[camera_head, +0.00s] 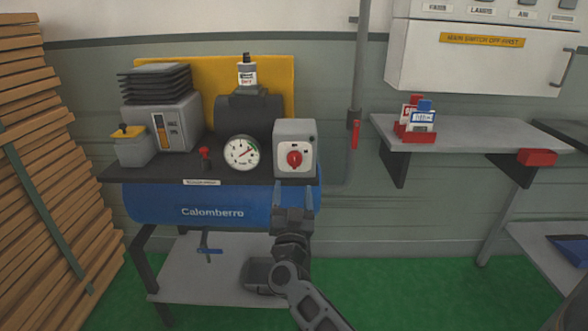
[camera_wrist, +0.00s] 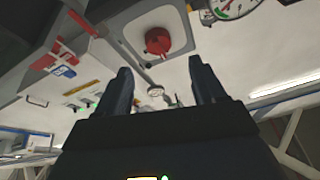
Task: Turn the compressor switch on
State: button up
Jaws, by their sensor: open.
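The compressor (camera_head: 222,201) has a blue tank lettered "Calomberro" under a dark top plate. Its switch box (camera_head: 311,133) is light grey and stands at the right end of the plate, with a red rotary switch knob (camera_head: 294,160) on its front. My gripper (camera_head: 293,195) is just below the box in the head view, with its fingers pointing up. In the wrist view my gripper (camera_wrist: 163,85) is open, with nothing between its fingers. The red knob (camera_wrist: 158,41) shows there beyond the fingertips, apart from them.
A pressure gauge (camera_head: 241,153) stands left of the switch box. A grey shelf (camera_head: 470,135) and a white cabinet (camera_head: 470,65) are on the right. Stacked wooden boards (camera_head: 40,190) fill the left side. Green floor (camera_head: 400,290) is clear right of the compressor.

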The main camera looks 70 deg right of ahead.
aim_at(294, 165)
jog(key=x, duration=0.8)
jog(key=shift+s+d, duration=0.1)
jog(key=shift+c, duration=0.4)
jog(key=c, duration=1)
jog(key=shift+o, duration=0.2)
